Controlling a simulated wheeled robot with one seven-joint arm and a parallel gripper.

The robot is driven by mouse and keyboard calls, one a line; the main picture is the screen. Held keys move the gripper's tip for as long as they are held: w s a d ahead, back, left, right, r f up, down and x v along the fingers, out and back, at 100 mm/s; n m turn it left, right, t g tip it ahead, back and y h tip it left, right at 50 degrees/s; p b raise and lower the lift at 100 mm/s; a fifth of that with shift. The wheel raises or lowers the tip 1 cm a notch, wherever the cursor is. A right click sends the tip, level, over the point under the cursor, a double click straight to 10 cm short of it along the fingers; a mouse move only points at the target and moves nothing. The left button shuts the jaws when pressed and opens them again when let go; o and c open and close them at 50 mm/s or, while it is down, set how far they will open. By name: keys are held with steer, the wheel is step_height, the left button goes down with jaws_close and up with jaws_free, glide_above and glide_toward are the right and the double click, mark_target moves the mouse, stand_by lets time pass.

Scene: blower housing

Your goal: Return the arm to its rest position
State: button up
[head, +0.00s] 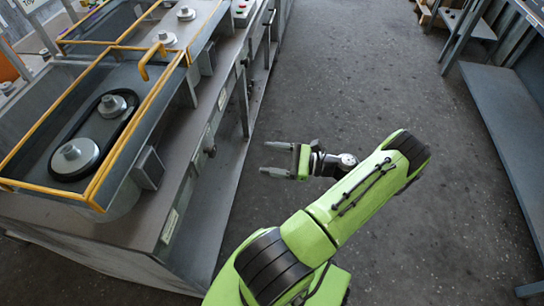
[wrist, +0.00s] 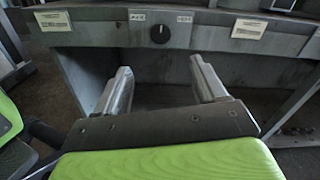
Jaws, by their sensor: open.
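My gripper (head: 276,158) is open and empty in the head view, its two fingers pointing left toward the front of the grey workbench. It hangs over the aisle floor, apart from the bench. My green arm reaches up from the bottom of the head view and bends back to the gripper. In the wrist view my gripper (wrist: 160,85) shows both fingers spread with nothing between them. Beyond them is the bench front with a black knob (wrist: 159,34) and small labels.
The grey workbench (head: 182,158) fills the left, carrying yellow-railed housings (head: 140,120) with a black belt (head: 62,160) around two pulleys. Grey shelving (head: 505,115) stands along the right. The concrete floor (head: 345,75) between them is clear.

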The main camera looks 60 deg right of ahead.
steer(key=shift+w, duration=0.1)
stand_by(0.5)
steer(key=w+a+r+n+g+h+p, duration=0.1)
steer(key=w+a+r+n+g+p, duration=0.1)
steer(key=w+a+r+n+g, duration=0.45)
steer(key=w+a+r+n+g+p, duration=0.2)
steer(key=w+a+r+n+g, duration=0.2)
steer(key=a+r+n+g, duration=0.55)
steer(key=s+a+r+n+t+h+p, duration=0.2)
steer(key=s+a+r+n+t+h, duration=0.2)
steer(key=s+a+r+n, duration=0.6)
step_height(320, 180, up, 2)
steer(key=a+n+h, duration=0.1)
steer(key=a+n, duration=0.1)
steer(key=n, duration=0.1)
steer(key=shift+s+a+r+t+p, duration=0.2)
steer(key=shift+s+r+t+p, duration=0.1)
steer(key=shift+s+p, duration=0.1)
steer(key=shift+w, duration=0.1)
